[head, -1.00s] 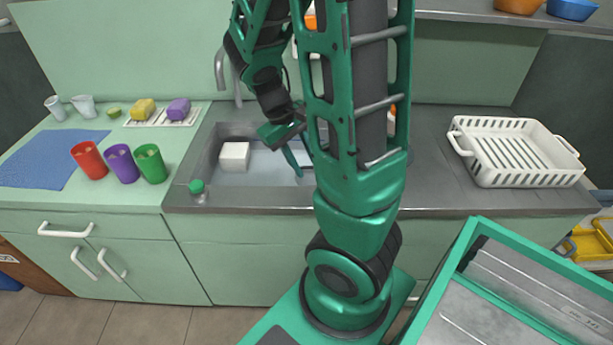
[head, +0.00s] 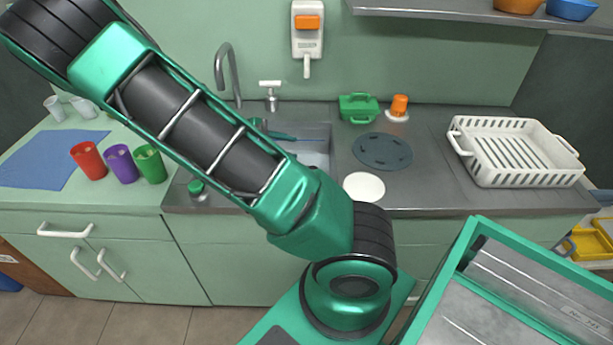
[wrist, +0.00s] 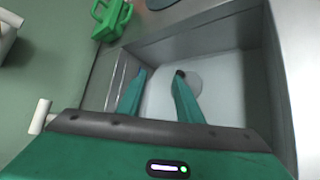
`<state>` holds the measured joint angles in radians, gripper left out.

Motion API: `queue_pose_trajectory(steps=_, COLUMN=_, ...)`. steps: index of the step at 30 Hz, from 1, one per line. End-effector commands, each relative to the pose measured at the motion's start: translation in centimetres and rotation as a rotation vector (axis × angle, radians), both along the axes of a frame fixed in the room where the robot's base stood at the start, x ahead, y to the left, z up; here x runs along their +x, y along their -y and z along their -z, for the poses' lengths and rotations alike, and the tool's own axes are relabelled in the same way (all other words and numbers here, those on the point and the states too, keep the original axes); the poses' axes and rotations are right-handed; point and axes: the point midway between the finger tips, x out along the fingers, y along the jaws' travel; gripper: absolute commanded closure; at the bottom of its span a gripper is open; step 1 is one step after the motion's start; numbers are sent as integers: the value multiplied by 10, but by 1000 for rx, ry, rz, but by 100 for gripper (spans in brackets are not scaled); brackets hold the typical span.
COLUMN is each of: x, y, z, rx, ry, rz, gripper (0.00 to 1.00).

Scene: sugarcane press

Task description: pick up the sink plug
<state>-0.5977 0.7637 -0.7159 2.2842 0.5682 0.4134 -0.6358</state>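In the wrist view, a pale round disc (wrist: 194,84) lies on the sink floor; it may be the sink plug or the drain. My right finger partly hides it. A small dark spot shows at that finger's tip; I cannot tell whether it belongs to the disc. My gripper (wrist: 160,73) points down into the sink (wrist: 228,36) with its two teal fingers apart and nothing clearly between them. The fingers seem above the disc. In the head view my gripper (head: 272,135) is mostly behind my arm, which covers much of the sink (head: 318,143).
Right of the sink are a green box (head: 358,108), an orange-topped item (head: 398,108), a dark disc (head: 382,151), a white disc (head: 364,188) and a white rack (head: 515,152). The tap (head: 222,72) rises behind. Cups (head: 121,163) stand left. A green-capped item (head: 196,187) is near the front edge.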

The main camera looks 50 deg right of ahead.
Motion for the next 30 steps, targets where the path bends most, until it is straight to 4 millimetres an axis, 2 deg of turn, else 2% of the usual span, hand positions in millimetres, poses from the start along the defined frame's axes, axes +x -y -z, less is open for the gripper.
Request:
queue_pose_trajectory(steps=5, x=1, y=1, z=19, rx=-9, ry=-7, rz=-7, gripper=67)
queue_pose_trajectory(steps=16, x=1, y=0, z=82, rx=-7, ry=-6, rz=-6, gripper=67)
queue_pose_trajectory(steps=19, x=-2, y=13, z=87, rx=-6, ry=-4, rz=-3, gripper=67)
queue_pose_trajectory(steps=30, x=-7, y=32, z=99, rx=-6, ry=-4, rz=-3, gripper=67)
